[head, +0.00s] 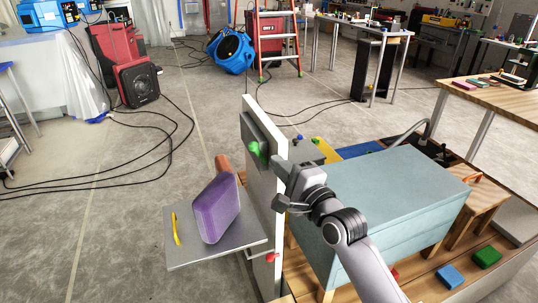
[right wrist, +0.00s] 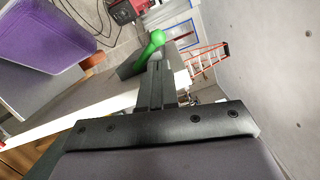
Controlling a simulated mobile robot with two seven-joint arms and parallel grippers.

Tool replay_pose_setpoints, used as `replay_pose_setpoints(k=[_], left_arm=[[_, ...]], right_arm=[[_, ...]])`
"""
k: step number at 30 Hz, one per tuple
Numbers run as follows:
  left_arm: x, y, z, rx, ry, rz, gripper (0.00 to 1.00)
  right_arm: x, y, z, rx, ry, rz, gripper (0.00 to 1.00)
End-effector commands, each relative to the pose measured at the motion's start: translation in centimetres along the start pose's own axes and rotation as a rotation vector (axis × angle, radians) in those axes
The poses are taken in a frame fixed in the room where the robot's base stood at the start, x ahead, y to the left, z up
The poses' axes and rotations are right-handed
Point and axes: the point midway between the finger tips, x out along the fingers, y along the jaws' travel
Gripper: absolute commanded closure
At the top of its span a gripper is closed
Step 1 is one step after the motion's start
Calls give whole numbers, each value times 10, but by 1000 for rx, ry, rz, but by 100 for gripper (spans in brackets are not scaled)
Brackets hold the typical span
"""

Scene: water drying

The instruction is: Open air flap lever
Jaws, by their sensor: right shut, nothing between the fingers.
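A green lever (head: 257,150) sits on a dark grey plate near the top of an upright white panel (head: 266,205). My right gripper (head: 272,163) is beside the panel's upper part, close to the lever. In the right wrist view, the green lever (right wrist: 150,48) shows just past the tips of my right gripper (right wrist: 155,68). Its fingers are together with nothing between them. I cannot tell whether the fingertips touch the lever. My left gripper is not in view.
A purple block (head: 217,208) stands on a grey shelf (head: 215,253) left of the panel. A small red part (head: 272,257) is low on the panel. A blue-grey box (head: 385,195) stands right of it, under my right arm. Open floor lies to the left.

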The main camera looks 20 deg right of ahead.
Motion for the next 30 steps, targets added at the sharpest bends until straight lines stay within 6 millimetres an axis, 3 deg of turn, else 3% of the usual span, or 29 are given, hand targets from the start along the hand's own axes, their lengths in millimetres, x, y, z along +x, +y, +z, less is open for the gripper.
replay_pose_setpoints(k=[3, 10, 30], left_arm=[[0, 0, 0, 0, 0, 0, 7], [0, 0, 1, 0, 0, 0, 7], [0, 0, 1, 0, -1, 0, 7]], right_arm=[[19, 0, 1, 1, -2, 0, 100], [40, 0, 0, 0, -1, 0, 100], [49, 0, 0, -15, -1, 4, 100]])
